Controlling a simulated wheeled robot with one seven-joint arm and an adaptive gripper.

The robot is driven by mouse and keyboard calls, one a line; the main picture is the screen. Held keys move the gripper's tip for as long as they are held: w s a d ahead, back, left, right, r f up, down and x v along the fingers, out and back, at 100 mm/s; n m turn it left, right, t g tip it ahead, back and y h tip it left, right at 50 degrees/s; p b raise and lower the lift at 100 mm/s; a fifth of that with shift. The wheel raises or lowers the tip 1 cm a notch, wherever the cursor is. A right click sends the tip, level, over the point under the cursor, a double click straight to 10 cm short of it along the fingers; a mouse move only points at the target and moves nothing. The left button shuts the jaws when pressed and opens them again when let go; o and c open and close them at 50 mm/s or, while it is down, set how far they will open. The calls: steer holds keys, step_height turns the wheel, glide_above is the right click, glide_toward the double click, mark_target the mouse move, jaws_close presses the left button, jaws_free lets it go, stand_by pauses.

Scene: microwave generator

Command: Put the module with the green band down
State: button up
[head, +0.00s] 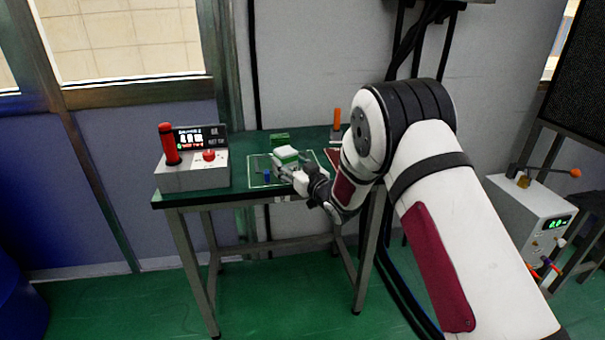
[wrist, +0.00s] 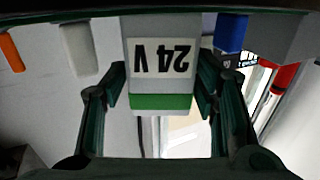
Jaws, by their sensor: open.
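The module with the green band (head: 286,153) is a white block on the green table, over or near a pale outlined area (head: 253,178). In the wrist view, which looks upside down, the module (wrist: 160,60) carries a "24 V" label, with its green band at the near end. My gripper (head: 281,170) is at the module, and its open fingers (wrist: 160,88) lie on both sides of it. The fingers are very close to its sides; I cannot tell whether they touch. The module's underside is hidden.
A grey control box (head: 195,178) with a red handle, display and red button stands at the table's left. An orange upright handle (head: 337,118) stands at the back right.

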steer(key=p+v, duration=0.1)
steer(key=v, duration=0.9)
steer(key=shift+d, duration=0.15)
